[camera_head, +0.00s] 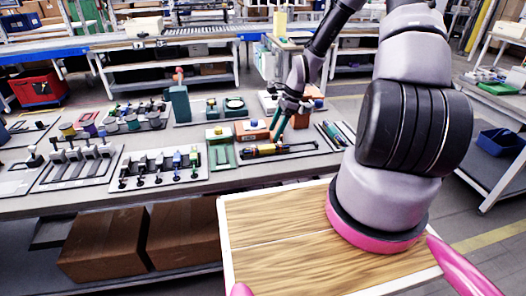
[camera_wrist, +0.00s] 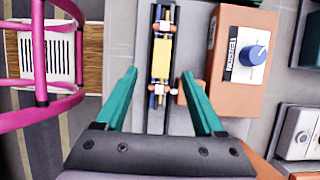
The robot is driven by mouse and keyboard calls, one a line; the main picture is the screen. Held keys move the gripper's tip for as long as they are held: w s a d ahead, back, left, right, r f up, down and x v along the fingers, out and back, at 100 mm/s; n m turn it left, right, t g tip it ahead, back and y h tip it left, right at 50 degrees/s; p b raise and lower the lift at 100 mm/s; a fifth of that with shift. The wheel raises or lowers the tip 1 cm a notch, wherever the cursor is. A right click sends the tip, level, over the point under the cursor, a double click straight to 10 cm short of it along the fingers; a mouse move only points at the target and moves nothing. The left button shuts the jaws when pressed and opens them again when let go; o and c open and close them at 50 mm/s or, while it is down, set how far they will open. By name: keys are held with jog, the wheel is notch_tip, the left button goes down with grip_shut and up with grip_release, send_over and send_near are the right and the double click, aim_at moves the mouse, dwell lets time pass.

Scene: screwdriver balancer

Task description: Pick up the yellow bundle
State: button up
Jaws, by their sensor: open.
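The yellow bundle (camera_head: 262,150) lies lengthwise in a dark narrow holder on the grey workbench, beside an orange box. In the wrist view my gripper (camera_wrist: 158,74) is open and empty, one fingertip on each side of the bundle in the picture. I cannot tell the exact height gap between the fingertips and the bundle.
An orange box with a blue knob (camera_wrist: 242,55) stands close by the right finger in the wrist view. A green tray (camera_head: 221,150) and a rack of small tools (camera_head: 160,168) are to the left. A dark tray (camera_head: 335,134) lies to the right.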

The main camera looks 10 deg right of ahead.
aim_at(267, 146)
jog(key=shift+x, duration=3.55)
jog(key=shift+w, duration=0.15)
grip_shut()
